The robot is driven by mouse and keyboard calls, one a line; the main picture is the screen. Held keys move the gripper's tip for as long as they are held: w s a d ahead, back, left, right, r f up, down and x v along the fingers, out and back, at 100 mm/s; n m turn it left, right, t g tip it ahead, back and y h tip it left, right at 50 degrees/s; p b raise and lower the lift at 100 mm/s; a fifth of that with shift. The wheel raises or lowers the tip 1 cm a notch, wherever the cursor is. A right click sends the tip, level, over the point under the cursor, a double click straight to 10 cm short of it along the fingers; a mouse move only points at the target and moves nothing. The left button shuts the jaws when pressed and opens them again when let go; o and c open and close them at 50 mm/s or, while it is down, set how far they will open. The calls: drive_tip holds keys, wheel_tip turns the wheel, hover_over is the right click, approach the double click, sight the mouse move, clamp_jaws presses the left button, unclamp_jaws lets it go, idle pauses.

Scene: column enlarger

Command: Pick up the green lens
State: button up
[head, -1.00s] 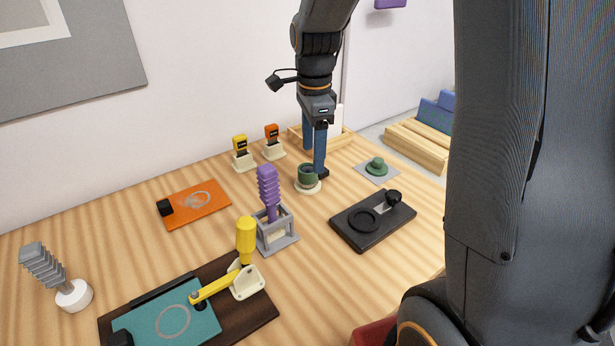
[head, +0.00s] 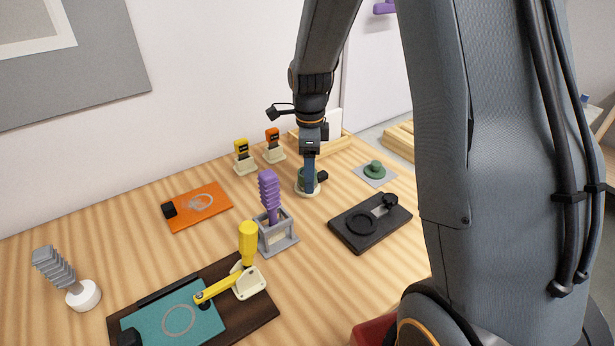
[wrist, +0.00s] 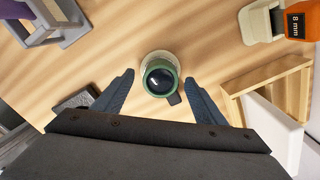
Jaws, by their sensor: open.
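The green lens (wrist: 160,79) is a short green cylinder with dark glass on top. It sits upright on a round cream base in the wrist view, with a dark tab at its lower right. In the head view the lens (head: 302,176) is partly hidden behind a blue finger. My gripper (wrist: 160,85) is open and points down over the lens, with one blue finger to its left and one to its right. In the head view my gripper (head: 309,188) is at the lens.
A purple ribbed piece (head: 268,190) in a grey stand is left of the lens. A black plate (head: 350,234) lies to the right front, and a green knobbed piece (head: 375,168) on a grey square behind it. A wooden tray (wrist: 262,85) with a white panel is close by.

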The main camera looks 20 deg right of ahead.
drive_tip(key=shift+f, duration=0.2)
drive_tip(key=c, duration=1)
drive_tip(key=shift+c, duration=1.1)
drive_tip(key=shift+r, duration=0.15)
